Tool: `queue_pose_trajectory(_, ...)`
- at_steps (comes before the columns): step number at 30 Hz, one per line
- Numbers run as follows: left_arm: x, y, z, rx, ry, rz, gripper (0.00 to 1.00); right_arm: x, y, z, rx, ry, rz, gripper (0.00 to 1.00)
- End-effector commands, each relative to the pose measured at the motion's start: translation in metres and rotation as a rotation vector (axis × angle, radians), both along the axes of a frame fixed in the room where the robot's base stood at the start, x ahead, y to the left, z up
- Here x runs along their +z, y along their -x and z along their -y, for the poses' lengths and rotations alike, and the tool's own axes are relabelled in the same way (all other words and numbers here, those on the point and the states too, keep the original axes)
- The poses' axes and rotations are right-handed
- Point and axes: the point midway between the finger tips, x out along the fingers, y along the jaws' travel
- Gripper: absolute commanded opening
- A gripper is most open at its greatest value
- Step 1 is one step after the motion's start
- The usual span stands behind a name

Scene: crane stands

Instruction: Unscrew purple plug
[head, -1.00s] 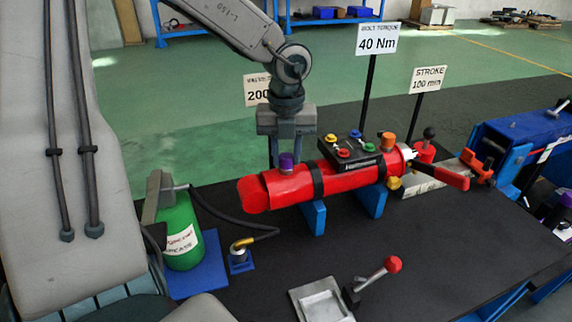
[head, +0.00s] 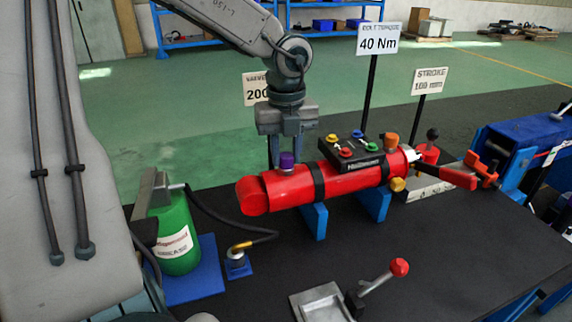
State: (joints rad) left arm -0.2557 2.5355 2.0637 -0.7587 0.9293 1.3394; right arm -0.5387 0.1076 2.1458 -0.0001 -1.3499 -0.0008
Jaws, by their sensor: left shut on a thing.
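The purple plug (head: 287,163) stands upright on top of the red cylinder (head: 290,187), near its left end. My left gripper (head: 286,155) points straight down over it, with its fingers at the plug, shut on it. The far finger and the exact contact are partly hidden. The plug's lower end meets the red cylinder's top. My right gripper does not show.
The cylinder rests on blue supports (head: 314,221) and carries a black box (head: 351,151) with coloured knobs. A green grease container (head: 177,235) stands at left. A lever with a red knob (head: 399,267) is in front. Sign posts stand behind.

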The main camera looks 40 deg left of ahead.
Motion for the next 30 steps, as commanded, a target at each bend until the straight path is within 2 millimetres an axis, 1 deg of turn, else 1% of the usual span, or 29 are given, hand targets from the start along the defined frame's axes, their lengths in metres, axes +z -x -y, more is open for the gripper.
queue_pose_trajectory(3,0.001,-0.001,-0.001,0.018,-0.002,0.006,0.02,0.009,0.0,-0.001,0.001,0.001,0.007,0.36)
queue_pose_trajectory(6,0.002,-0.001,-0.001,0.024,-0.002,0.006,0.02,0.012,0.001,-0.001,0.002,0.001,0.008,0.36)
queue_pose_trajectory(13,0.002,-0.001,-0.001,0.024,-0.001,0.006,0.02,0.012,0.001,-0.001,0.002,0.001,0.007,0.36)
queue_pose_trajectory(16,-0.001,-0.002,-0.001,0.045,-0.002,0.007,0.02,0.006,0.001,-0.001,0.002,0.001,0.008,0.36)
queue_pose_trajectory(20,-0.004,-0.002,-0.001,0.136,-0.003,0.009,0.02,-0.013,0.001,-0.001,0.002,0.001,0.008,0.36)
queue_pose_trajectory(22,-0.004,-0.002,-0.001,0.231,-0.002,0.008,0.03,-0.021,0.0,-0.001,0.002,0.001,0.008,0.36)
queue_pose_trajectory(23,-0.003,-0.001,-0.001,0.272,-0.001,0.008,0.03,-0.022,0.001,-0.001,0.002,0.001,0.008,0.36)
queue_pose_trajectory(24,0.002,-0.001,0.0,0.322,0.0,0.006,0.03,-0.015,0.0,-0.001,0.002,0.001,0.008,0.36)
queue_pose_trajectory(27,0.002,-0.001,0.0,0.422,0.001,0.004,0.02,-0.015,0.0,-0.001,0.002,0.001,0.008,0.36)
queue_pose_trajectory(30,0.002,-0.001,0.0,0.47,0.002,0.003,0.02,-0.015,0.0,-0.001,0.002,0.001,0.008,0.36)
